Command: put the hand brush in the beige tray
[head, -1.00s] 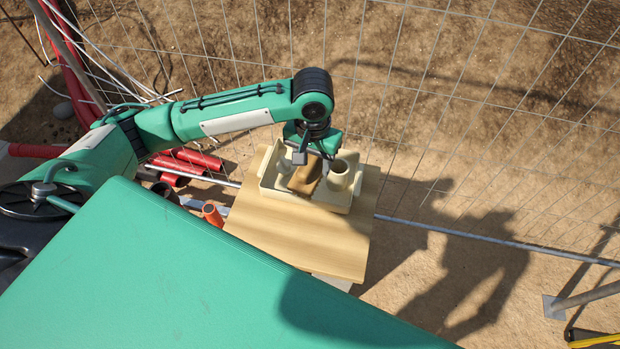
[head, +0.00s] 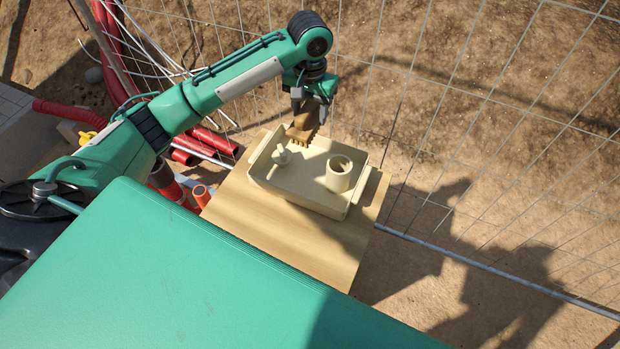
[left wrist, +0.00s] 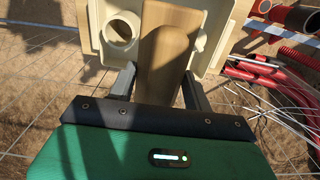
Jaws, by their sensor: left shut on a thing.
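The hand brush (head: 303,127) is brown and wooden with short tan bristles on its underside. My left gripper (head: 310,107) is shut on it and holds it tilted at the far rim of the beige tray (head: 300,197). How high it hangs above the rim is hard to tell. In the left wrist view, the brush (left wrist: 165,52) lies between the two fingers (left wrist: 157,78), and hides part of the tray (left wrist: 214,52). The tray stands on a wooden board. My right gripper is not in view.
In the tray, a beige cup (head: 339,174) stands at the right and a small knobbed beige piece (head: 282,155) at the left. The wooden board (head: 285,235) is bare in front. A wire fence (head: 440,110) rises behind. Red pipes (head: 212,140) lie at the left.

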